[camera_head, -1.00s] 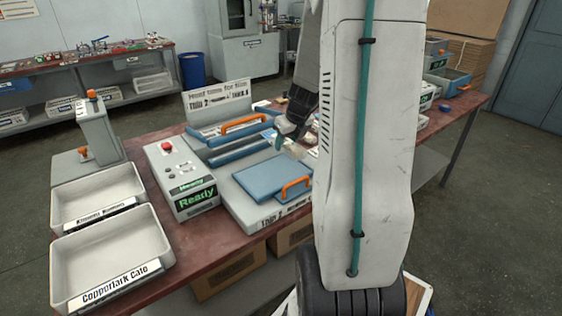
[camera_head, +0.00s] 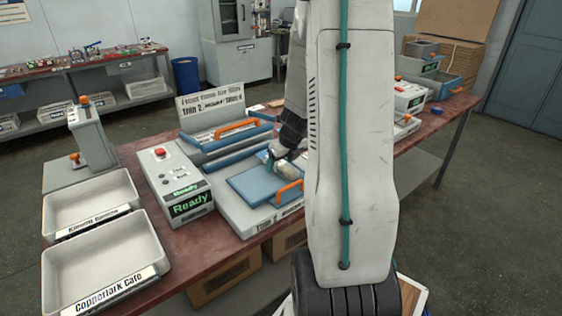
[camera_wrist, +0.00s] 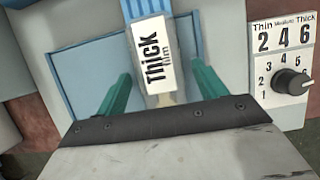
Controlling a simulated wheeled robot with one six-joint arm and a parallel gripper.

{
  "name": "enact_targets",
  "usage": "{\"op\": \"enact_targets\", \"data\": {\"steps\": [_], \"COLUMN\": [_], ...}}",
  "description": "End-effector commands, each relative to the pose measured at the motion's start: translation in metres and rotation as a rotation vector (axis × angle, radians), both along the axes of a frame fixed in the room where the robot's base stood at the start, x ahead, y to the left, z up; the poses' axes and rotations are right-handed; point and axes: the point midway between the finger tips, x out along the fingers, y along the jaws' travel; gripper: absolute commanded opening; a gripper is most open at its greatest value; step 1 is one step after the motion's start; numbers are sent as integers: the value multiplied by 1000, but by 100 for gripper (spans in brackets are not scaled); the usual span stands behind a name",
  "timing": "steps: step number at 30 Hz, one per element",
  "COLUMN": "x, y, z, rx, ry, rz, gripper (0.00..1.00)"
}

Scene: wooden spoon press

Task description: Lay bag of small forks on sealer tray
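The bag of small forks (camera_head: 285,170) is a small pale bundle at the blue sealer tray (camera_head: 247,184), low over it or on it; I cannot tell which. In the head view, my gripper (camera_head: 271,160) is partly hidden by my arm.
A control box (camera_head: 180,186) reading "Ready" stands left of the tray. A raised blue bar with an orange handle (camera_head: 237,126) is behind it. A thickness dial (camera_wrist: 291,82) is on the right in the wrist view. Two bins, one labelled Copperlark Cafe (camera_head: 105,258), sit at left.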

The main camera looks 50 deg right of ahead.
Motion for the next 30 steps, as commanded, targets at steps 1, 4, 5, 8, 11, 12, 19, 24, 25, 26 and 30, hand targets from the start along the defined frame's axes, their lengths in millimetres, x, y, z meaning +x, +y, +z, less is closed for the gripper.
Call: {"op": "enact_targets", "data": {"steps": [1,4,5,8,11,12,19,24,25,26,30], "x": [0,0,0,0,-2,-4,-23,-35,-37,-39,-43], "y": [0,0,0,0,0,1,5,8,9,9,11], "z": [0,0,0,2,11,16,61,91,95,99,111], "rx": [0,0,0,-1,-3,-2,-5,-3,-4,-4,-3], "ry": [0,0,0,-1,-2,-3,-4,-2,-1,-2,0], "rz": [0,0,0,0,0,1,-2,-1,0,0,3], "gripper": [70,70,70,70,70,70,70,70,70,70,70]}}
